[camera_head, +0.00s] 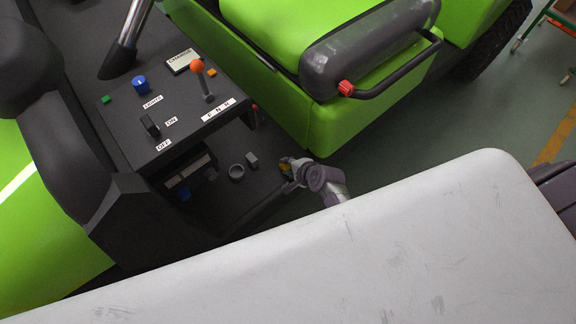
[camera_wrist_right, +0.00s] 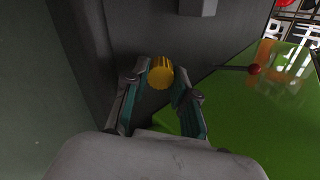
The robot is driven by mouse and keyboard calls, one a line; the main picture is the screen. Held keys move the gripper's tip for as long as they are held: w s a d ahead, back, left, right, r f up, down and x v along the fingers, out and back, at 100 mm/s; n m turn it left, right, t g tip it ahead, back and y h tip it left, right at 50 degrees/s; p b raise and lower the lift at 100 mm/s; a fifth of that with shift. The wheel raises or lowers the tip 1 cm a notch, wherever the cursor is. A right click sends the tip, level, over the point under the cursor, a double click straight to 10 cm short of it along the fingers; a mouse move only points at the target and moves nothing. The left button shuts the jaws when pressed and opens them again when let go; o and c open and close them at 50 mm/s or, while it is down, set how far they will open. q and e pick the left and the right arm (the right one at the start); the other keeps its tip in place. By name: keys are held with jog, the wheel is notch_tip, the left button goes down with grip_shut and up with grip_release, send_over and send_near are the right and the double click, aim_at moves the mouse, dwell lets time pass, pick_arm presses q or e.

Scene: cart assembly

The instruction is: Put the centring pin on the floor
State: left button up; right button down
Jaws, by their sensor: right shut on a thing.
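The centring pin appears as a yellow ribbed round piece (camera_wrist_right: 160,75) between the fingertips in the right wrist view. It is a small yellow spot in the head view (camera_head: 285,168). My right gripper (camera_wrist_right: 160,84) is shut on it; the gripper (camera_head: 289,168) also shows in the head view, above the cart's dark floor (camera_head: 228,205) near its right edge. The fingers hide part of the pin, and whether it touches the floor cannot be told. My left gripper is not in view.
A grey ring (camera_head: 237,172) and a small grey block (camera_head: 252,160) lie on the dark floor left of the gripper. The black control panel (camera_head: 180,112) stands beyond them. A green seat base (camera_head: 322,128) is at the right, and a pale panel (camera_head: 330,260) fills the foreground.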

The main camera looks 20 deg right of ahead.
jog(key=shift+f, duration=0.2)
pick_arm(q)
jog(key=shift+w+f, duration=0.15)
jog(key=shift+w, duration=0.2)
pick_arm(e)
jog(key=c, duration=0.9)
grip_release()
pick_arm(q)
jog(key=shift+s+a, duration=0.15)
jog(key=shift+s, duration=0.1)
pick_arm(e)
jog(key=shift+o, duration=0.3)
jog(key=v, duration=1.2)
